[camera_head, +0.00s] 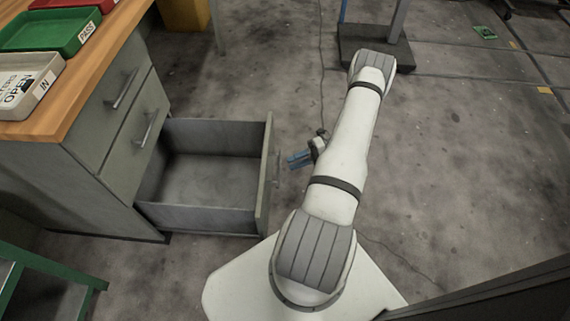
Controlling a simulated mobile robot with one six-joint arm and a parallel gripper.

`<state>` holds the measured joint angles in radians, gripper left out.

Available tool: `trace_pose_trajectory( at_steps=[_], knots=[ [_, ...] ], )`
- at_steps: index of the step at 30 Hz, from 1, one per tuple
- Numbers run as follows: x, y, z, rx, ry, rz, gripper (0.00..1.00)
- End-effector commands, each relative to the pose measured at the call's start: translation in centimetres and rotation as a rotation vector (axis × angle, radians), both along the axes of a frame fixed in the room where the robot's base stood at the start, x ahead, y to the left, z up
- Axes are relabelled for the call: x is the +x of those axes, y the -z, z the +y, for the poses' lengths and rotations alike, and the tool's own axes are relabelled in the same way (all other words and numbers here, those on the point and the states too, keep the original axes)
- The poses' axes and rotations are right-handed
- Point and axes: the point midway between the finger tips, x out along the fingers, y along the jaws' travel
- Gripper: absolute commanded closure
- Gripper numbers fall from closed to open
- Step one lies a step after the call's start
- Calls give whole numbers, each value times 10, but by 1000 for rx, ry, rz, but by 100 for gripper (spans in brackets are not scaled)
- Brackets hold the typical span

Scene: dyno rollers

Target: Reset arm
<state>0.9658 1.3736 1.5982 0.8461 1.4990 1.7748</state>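My gripper (300,160) shows only in part, to the left of my white arm's forearm. Its blue fingers point left toward the front of the open drawer (262,190). The fingers look apart from the drawer front and its handle. They are too small to tell whether they are open or shut, and I see no object in them. My arm reaches up the picture over the floor, and its links hide part of the wrist.
A grey cabinet (85,165) with a wooden top stands at left; its bottom drawer is pulled out and looks empty. Green (48,32) and grey (30,88) trays sit on top. A dark-based stand (405,52) is beyond my arm. The floor at right is mostly clear.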

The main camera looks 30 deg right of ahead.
Motion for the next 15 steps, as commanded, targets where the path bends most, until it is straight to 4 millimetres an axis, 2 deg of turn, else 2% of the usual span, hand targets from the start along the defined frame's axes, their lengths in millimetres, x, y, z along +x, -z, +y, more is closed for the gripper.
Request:
trace_pose_trajectory(
  at_steps=[4,15],
  knots=[
    [-4,-3,-13,1,1,1,68],
    [-4,-3,-15,1,1,1,68]
  ],
)
